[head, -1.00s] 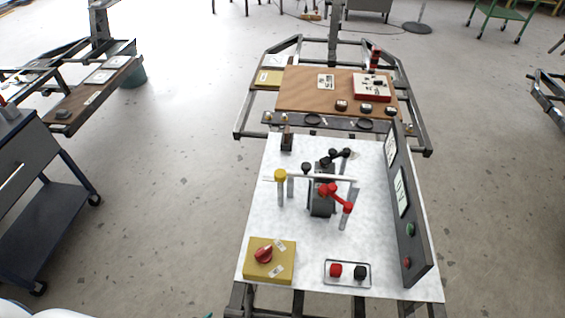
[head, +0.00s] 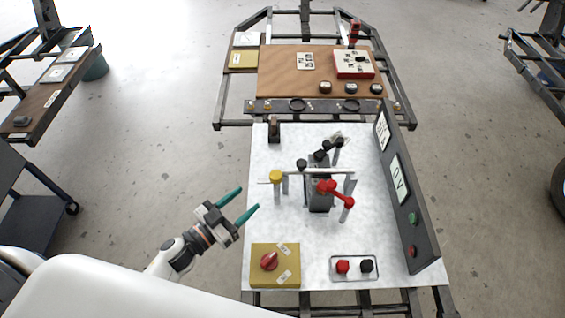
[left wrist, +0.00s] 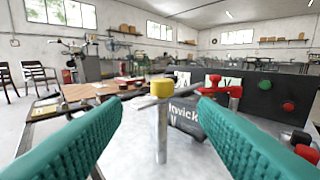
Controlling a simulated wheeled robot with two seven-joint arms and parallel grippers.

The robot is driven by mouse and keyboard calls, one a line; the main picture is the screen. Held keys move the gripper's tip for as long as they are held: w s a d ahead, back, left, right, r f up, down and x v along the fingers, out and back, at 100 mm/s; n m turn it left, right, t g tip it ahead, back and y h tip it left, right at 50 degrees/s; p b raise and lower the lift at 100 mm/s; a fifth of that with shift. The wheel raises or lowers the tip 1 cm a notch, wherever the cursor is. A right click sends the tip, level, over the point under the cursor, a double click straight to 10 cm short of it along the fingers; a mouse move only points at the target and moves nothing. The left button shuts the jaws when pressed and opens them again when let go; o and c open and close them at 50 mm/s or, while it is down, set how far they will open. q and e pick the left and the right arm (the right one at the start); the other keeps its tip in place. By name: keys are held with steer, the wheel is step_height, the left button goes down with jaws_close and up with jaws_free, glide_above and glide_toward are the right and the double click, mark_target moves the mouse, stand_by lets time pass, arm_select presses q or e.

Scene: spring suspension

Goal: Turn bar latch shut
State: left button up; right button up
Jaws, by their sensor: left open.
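A yellow knob (head: 276,176) tops a grey post on the white worktop (head: 290,225). A thin pale bar (head: 318,171) runs level from near the knob to the right, behind a red-handled lever (head: 337,192). I cannot tell how the bar is seated at its far end. My left gripper (head: 248,198) is open and empty, left of the post and apart from it. In the left wrist view the yellow knob (left wrist: 162,88) shows between and beyond the two green fingers. My right gripper is out of view.
A black-handled lever (head: 325,152) stands behind the bar. A yellow box with a red dial (head: 275,266) sits front left. A red and black button plate (head: 354,267) is front right. A dark upright panel (head: 405,190) walls the right side.

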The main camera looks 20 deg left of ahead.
mark_target(271, 178)
arm_select(q)
steer(key=x, duration=0.8)
steer(key=p+x, duration=0.1)
steer(key=x, duration=0.3)
steer(key=shift+s+d+r, duration=0.15)
steer(key=shift+d+r, duration=0.05)
steer(key=shift+r, duration=0.1)
steer(key=shift+c, duration=0.3)
steer(key=shift+h, duration=0.3)
steer(key=c, duration=0.9)
